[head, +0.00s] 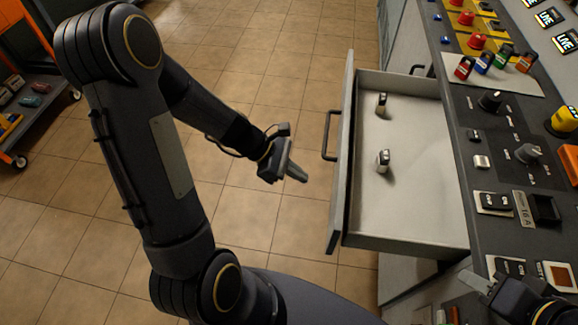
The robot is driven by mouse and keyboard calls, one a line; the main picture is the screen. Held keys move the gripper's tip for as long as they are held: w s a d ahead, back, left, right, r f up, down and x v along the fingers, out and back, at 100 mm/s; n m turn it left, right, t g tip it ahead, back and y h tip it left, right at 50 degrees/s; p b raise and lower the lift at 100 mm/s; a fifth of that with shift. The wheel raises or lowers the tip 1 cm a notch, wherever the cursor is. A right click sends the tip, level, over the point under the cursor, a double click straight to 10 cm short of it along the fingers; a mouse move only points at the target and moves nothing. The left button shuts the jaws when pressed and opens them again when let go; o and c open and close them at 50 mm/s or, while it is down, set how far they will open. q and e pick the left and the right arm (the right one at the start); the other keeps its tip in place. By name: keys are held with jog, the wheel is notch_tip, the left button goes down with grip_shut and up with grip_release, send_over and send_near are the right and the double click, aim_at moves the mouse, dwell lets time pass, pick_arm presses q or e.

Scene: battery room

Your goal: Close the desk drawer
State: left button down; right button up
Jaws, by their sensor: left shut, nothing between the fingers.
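The desk drawer (425,214) stands pulled out to the left from under the console desk, with its inside in plain view. Its grey front panel (343,165) faces left and carries a dark bar handle (328,135). Two small dark-and-pale objects, one farther back (381,103) and one nearer (382,161), stand in the drawer. My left gripper (297,173) is shut and empty, left of the front panel and slightly below the handle in the picture, apart from both. My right gripper (480,283) is partly in view at the lower right, over the desk edge; its fingers are unclear.
The console desk (455,75) fills the right side with knobs, switches, coloured padlocks (483,62) and LIVE signs. An orange-and-dark cart (35,118) with tools stands at the far left. The tiled floor (260,70) left of the drawer is clear.

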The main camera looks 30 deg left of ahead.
pick_arm(q)
jog(key=w+d+f, duration=0.1)
jog(key=d+f, duration=0.1)
jog(key=d, duration=0.4)
jog(key=shift+w, duration=0.35)
jog(key=shift+d, duration=0.1)
jog(key=w+d, duration=0.1)
jog(key=d, duration=0.3)
jog(key=w+d, duration=0.1)
jog(key=d, duration=0.4)
jog(key=w+d+b, duration=0.1)
jog(key=w+d, duration=0.1)
jog(key=d, duration=0.3)
jog(key=shift+d, duration=0.2)
jog(key=w+d+p, duration=0.1)
jog(key=d, duration=0.3)
jog(key=w+d+p, duration=0.1)
jog(key=d, duration=0.3)
jog(key=w+d+p, duration=0.1)
jog(key=d, duration=0.3)
jog(key=shift+w, duration=0.25)
jog(key=shift+w+d+p, duration=0.2)
jog(key=shift+d+p, duration=0.15)
jog(key=shift+d, duration=0.45)
